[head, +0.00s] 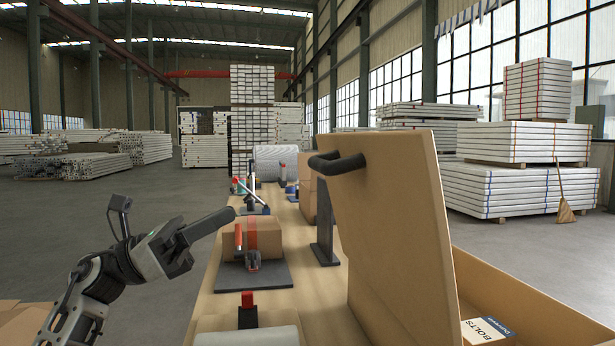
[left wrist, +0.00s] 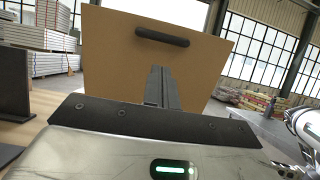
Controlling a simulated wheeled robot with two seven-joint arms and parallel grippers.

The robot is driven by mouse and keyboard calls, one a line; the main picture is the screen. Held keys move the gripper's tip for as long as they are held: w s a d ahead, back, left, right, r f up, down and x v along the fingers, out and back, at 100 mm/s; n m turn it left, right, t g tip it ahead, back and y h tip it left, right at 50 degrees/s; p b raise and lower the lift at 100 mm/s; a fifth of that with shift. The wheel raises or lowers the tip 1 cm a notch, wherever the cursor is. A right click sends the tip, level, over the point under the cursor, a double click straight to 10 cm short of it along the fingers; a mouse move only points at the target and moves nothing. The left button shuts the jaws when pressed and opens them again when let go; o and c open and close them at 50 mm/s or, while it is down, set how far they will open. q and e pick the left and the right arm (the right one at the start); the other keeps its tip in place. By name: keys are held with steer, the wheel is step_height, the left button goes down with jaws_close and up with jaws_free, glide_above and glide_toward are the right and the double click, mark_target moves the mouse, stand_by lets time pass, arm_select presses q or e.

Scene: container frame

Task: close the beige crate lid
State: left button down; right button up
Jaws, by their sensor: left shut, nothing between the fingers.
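The beige crate lid (head: 392,220) stands open and nearly upright at the left side of the beige crate (head: 530,305). Its black bar handle (head: 337,162) is near the top edge. In the left wrist view the lid (left wrist: 120,60) rises ahead, with the handle (left wrist: 162,36) near its top. My left gripper (head: 228,214) is shut and empty, left of the lid and apart from it in the head view. Its closed fingers (left wrist: 160,86) point toward the lid in the left wrist view.
A long wooden table (head: 290,215) runs away from me. On it are a cardboard box with red tape (head: 265,236), a dark upright bracket (head: 325,225), clamps and more boxes. Open floor lies to the left.

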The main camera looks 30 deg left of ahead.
arm_select(q)
steer(key=p, duration=0.4)
glide_toward(315, 169)
steer(key=x, duration=0.5)
steer(key=shift+w+r, duration=0.1)
steer(key=shift+r, duration=0.1)
steer(key=shift+x, duration=0.8)
arm_select(e)
steer(key=shift+s+r+g, duration=0.3)
steer(key=shift+s+r, duration=0.1)
steer(key=shift+r, duration=0.45)
arm_select(q)
steer(key=shift+f, duration=0.15)
arm_select(e)
steer(key=shift+d, duration=0.1)
